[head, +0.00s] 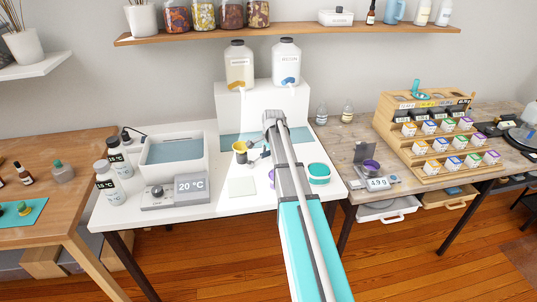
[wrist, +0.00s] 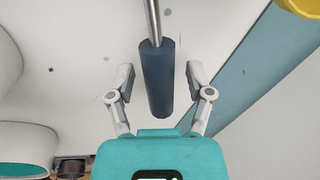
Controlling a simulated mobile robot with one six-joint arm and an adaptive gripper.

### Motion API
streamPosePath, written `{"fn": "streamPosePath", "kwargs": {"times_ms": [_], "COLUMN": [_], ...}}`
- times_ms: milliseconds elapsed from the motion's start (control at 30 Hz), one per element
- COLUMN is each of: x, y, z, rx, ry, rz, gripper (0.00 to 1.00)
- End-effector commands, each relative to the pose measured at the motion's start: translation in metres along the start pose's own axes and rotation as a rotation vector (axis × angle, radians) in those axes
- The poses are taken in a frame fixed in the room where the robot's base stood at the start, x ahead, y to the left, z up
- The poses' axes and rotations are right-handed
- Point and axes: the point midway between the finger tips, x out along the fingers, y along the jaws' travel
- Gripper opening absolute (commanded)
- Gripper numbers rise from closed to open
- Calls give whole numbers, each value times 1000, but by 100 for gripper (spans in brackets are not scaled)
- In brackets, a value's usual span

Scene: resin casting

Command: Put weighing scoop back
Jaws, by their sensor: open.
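In the wrist view a dark blue handle (wrist: 160,85) with a thin metal shaft (wrist: 152,22) lies between my fingers. It is probably the weighing scoop; its far end is out of frame. My gripper (wrist: 159,76) is open, with a finger on each side of the handle and a gap on both sides. I cannot tell how far below the fingertips the handle is. In the head view my gripper (head: 258,160) is low over the white table, right of the yellow cup (head: 240,148), and my arm hides much of this area.
A white tile (head: 242,186) and a teal-banded tub (head: 318,174) flank my arm. A water bath (head: 174,158) and its 20 °C display stand left. Two dispensers (head: 287,62) stand behind on a white block. A scale (head: 376,182) and tiered wooden rack (head: 432,110) are right.

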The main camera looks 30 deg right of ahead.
Motion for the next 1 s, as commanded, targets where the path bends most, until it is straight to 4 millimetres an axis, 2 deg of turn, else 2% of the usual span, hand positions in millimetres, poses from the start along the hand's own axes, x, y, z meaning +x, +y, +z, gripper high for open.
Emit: {"fn": "streamPosePath", "kwargs": {"times_ms": [267,1000], "x": [-15,-78], "y": [-1,-1], "z": [0,0], "rx": [0,0], "ry": [0,0], "rz": [0,0], "gripper": [67,67]}}
